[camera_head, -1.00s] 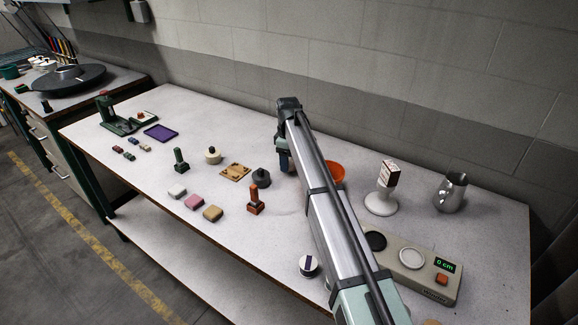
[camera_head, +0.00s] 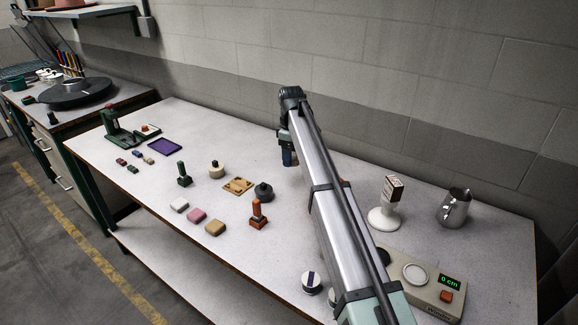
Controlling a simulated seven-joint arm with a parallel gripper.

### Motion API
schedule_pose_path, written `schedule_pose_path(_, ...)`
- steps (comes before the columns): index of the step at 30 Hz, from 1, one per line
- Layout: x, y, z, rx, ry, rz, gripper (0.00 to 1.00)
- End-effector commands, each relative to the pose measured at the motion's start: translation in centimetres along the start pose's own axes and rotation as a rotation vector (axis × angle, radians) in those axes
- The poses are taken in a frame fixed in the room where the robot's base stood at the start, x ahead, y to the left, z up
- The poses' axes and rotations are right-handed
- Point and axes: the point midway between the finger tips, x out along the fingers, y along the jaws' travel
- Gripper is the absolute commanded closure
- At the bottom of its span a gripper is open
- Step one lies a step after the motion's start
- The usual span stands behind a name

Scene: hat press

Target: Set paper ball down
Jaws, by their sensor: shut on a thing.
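My gripper (camera_head: 289,157) shows only in part, below the wrist at the far end of my arm. It is over the back middle of the white table, near the wall. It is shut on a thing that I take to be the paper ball. The ball itself does not show, as the wrist and arm hide the fingertips. I cannot tell how high the gripper is above the table.
A dark round pot (camera_head: 263,192), an orange-brown stamp (camera_head: 257,214) and a wooden plate (camera_head: 238,186) stand to the left. A white stand (camera_head: 384,217), metal jug (camera_head: 454,208) and grey device (camera_head: 430,287) are right.

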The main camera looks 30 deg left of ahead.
Motion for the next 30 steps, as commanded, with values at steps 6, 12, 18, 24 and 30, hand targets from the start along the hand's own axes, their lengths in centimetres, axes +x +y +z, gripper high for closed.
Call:
schedule_pose_path(6,-1.4,-0.2,-0.3,-0.005,0.000,-0.001,0.69)
schedule_pose_path(12,-1.5,-2.8,-3.9,-0.052,0.000,-0.001,0.69)
schedule_pose_path(18,-1.5,-7.9,-10.5,-0.141,-0.001,-0.001,0.69)
schedule_pose_path(24,-1.6,-12.7,-16.0,-0.219,-0.001,-0.001,0.69)
schedule_pose_path(30,-1.7,-16.2,-19.9,-0.261,-0.001,-0.001,0.69)
